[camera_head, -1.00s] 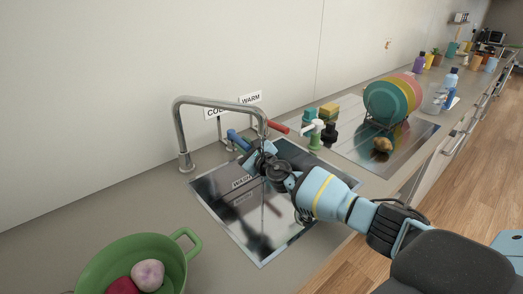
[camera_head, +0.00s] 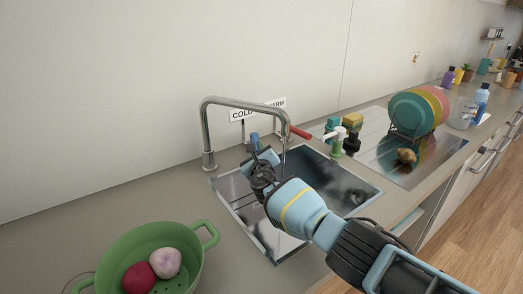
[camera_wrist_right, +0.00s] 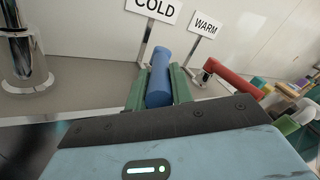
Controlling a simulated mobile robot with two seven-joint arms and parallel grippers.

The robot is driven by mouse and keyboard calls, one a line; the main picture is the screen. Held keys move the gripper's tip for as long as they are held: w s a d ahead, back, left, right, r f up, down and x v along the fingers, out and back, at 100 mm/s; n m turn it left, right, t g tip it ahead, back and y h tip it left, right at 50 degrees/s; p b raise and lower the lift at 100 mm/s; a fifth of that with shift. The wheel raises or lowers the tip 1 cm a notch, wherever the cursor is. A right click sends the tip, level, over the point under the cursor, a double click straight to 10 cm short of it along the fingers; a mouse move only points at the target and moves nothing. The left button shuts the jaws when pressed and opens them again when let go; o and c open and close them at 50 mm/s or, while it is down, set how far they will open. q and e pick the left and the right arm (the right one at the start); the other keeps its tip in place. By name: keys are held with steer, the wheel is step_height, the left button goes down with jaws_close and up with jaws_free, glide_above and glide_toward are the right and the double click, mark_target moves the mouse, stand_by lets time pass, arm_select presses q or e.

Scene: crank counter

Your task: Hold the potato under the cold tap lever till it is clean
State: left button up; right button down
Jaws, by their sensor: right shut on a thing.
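The blue lever (camera_head: 255,141) stands by the COLD sign (camera_head: 242,116) at the tap (camera_head: 207,130); in the right wrist view the blue lever (camera_wrist_right: 159,78) lies between the two green fingers. My right gripper (camera_head: 258,160) is shut on it; its fingertips (camera_wrist_right: 158,88) show on both sides. A brown potato (camera_head: 406,155) lies on the drainboard to the right, away from the tap and the gripper. The sink (camera_head: 340,177) is below the spout, partly hidden by my right arm. I cannot tell whether water runs. My left gripper is not in view.
A red lever (camera_head: 300,132) stands right of the spout. A green colander (camera_head: 118,252) with vegetables is at the front left.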

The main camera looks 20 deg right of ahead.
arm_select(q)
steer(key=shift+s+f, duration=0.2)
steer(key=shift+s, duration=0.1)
arm_select(e)
steer(key=shift+r, duration=0.2)
steer(key=c, duration=1.2)
jaws_free()
steer(key=shift+w+f, duration=0.1)
steer(key=shift+f, duration=0.05)
steer(key=shift+c, duration=0.2)
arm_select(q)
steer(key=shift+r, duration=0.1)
arm_select(e)
steer(key=shift+s, duration=0.2)
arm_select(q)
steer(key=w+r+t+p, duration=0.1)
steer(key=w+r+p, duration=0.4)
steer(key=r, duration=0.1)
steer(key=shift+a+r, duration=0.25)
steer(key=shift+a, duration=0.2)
arm_select(e)
steer(key=s+a, duration=0.1)
steer(key=s, duration=0.6)
steer(key=shift+s+a, duration=0.15)
steer(key=shift+a, duration=0.2)
